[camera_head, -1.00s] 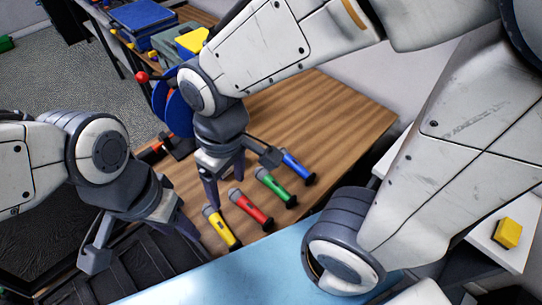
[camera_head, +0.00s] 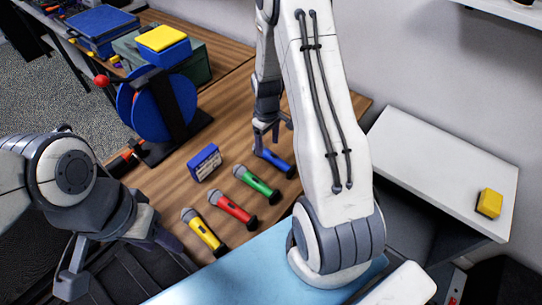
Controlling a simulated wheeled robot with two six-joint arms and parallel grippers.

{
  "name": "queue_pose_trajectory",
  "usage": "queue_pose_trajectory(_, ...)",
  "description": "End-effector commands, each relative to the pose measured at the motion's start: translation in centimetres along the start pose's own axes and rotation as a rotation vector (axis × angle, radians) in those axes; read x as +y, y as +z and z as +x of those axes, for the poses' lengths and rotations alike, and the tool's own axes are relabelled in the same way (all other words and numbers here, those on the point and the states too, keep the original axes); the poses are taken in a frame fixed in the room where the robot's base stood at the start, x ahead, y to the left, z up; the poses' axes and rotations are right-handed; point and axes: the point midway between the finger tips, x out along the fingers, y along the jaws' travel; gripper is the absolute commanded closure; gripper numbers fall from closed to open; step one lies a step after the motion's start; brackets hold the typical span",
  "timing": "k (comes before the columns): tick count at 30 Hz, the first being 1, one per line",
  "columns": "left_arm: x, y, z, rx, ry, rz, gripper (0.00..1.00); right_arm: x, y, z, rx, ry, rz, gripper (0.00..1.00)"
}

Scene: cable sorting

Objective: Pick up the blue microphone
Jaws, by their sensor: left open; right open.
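The blue microphone (camera_head: 279,163) lies on the wooden table at the far end of a row of microphones. My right gripper (camera_head: 273,141) is open and sits just above and behind it, one finger close to its head. I cannot tell whether they touch. My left gripper (camera_head: 126,262) is open and empty at the lower left, away from the blue microphone.
Green (camera_head: 257,184), red (camera_head: 232,207) and yellow (camera_head: 203,231) microphones lie beside the blue one. A small blue box (camera_head: 205,163), a blue disc reel (camera_head: 183,101) and a blue case with a yellow lid (camera_head: 163,48) stand behind. A white side table (camera_head: 440,165) is at right.

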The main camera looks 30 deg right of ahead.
Motion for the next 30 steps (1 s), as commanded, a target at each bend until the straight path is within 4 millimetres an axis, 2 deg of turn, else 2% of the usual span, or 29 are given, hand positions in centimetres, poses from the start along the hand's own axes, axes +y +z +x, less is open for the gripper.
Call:
queue_pose_trajectory(5,0.0,0.0,-0.6,0.0,0.0,0.0,0.5,0.2,0.3,1.3,-0.003,-0.002,0.002,0.23)
queue_pose_trajectory(13,0.1,-0.1,-1.6,0.0,0.0,0.0,0.5,0.7,0.7,4.8,-0.002,-0.001,0.001,0.23)
queue_pose_trajectory(22,0.1,-0.1,-1.6,0.0,0.0,0.0,0.5,0.8,0.6,5.5,0.001,0.0,0.001,0.23)
queue_pose_trajectory(23,0.1,-0.1,-1.6,0.0,0.0,0.0,0.5,0.7,0.6,5.5,0.001,0.0,0.001,0.27)
queue_pose_trajectory(24,0.1,-0.1,-1.6,0.0,0.0,0.0,0.5,0.7,0.6,5.5,0.001,0.0,0.001,0.43)
queue_pose_trajectory(28,0.1,-0.1,-1.6,0.0,0.0,0.0,0.5,0.7,0.6,5.5,0.0,0.0,0.001,0.92)
queue_pose_trajectory(29,0.1,-0.1,-1.6,0.0,0.0,0.0,0.5,0.7,0.6,5.5,0.0,0.0,0.001,1.0)
queue_pose_trajectory(30,0.1,-0.1,-1.6,0.0,0.0,0.0,0.5,0.7,0.6,5.5,0.0,0.0,0.001,1.0)
